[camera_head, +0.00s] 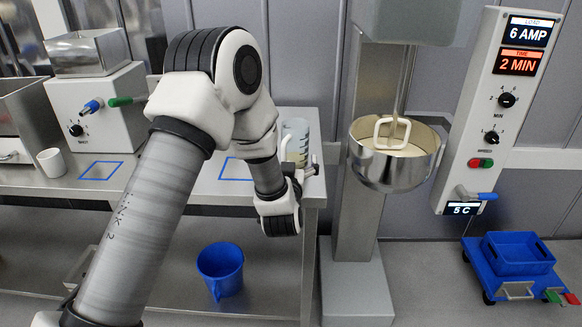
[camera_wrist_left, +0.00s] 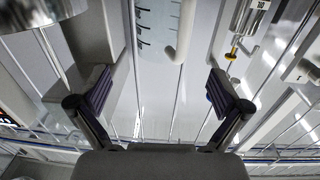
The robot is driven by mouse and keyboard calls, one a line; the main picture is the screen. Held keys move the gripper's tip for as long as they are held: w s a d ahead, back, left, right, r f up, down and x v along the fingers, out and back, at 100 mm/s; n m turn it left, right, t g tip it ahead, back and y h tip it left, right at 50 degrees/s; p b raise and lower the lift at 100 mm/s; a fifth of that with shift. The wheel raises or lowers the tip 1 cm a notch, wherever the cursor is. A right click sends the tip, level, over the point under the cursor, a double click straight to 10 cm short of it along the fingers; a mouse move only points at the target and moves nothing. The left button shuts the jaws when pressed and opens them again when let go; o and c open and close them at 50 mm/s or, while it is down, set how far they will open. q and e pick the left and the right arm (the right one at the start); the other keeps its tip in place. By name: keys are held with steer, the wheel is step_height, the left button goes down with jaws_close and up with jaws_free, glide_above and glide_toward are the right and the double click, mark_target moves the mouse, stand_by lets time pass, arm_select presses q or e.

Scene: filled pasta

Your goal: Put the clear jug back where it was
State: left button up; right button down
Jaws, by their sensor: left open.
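The clear jug (camera_head: 296,133), with graduation marks, stands near the right end of the steel table (camera_head: 215,190), partly hidden behind my left arm. In the left wrist view the jug (camera_wrist_left: 157,25) shows its marks and a pale handle at the top, beyond the fingertips. My left gripper (camera_head: 305,172) is in front of the jug, small and partly hidden by its wrist. In the wrist view the left gripper (camera_wrist_left: 160,85) is open, with nothing between its fingers. A blue square outline (camera_head: 236,169) on the table is partly covered by my arm. My right gripper is out of view.
A steel mixer bowl (camera_head: 385,170) on a column is right of the table. A control panel (camera_head: 497,110) stands further right. A white mug (camera_head: 52,162), a white machine (camera_head: 90,110) and an empty blue square (camera_head: 101,170) are at left. A blue jug (camera_head: 220,265) is below the tabletop.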

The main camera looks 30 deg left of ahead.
arm_select(q)
steer(key=s+d+f+m+g+h, duration=0.1)
steer(key=s+d+f+g+h, duration=0.15)
steer(key=s+f, duration=0.4)
steer(key=s+d+f+m+g+h, duration=0.1)
steer(key=s+d+f+g+h, duration=0.15)
steer(key=f, duration=0.75)
steer(key=s+d+f+m+g+h, duration=0.1)
steer(key=s+d+f+m+g, duration=0.2)
steer(key=s+f, duration=0.45)
steer(key=s+d+f+g+h, duration=0.1)
steer(key=s+d+f+g, duration=0.1)
steer(key=s+f, duration=0.2)
steer(key=s+d+f+g, duration=0.2)
steer(key=s+f+g, duration=0.1)
steer(key=s, duration=0.6)
steer(key=s+d+f+g+h, duration=0.1)
steer(key=s+f+g, duration=0.2)
steer(key=s, duration=0.4)
steer(key=shift+s+d+f+h, duration=0.3)
steer(key=shift+s+d+f, duration=0.1)
steer(key=shift+f, duration=0.45)
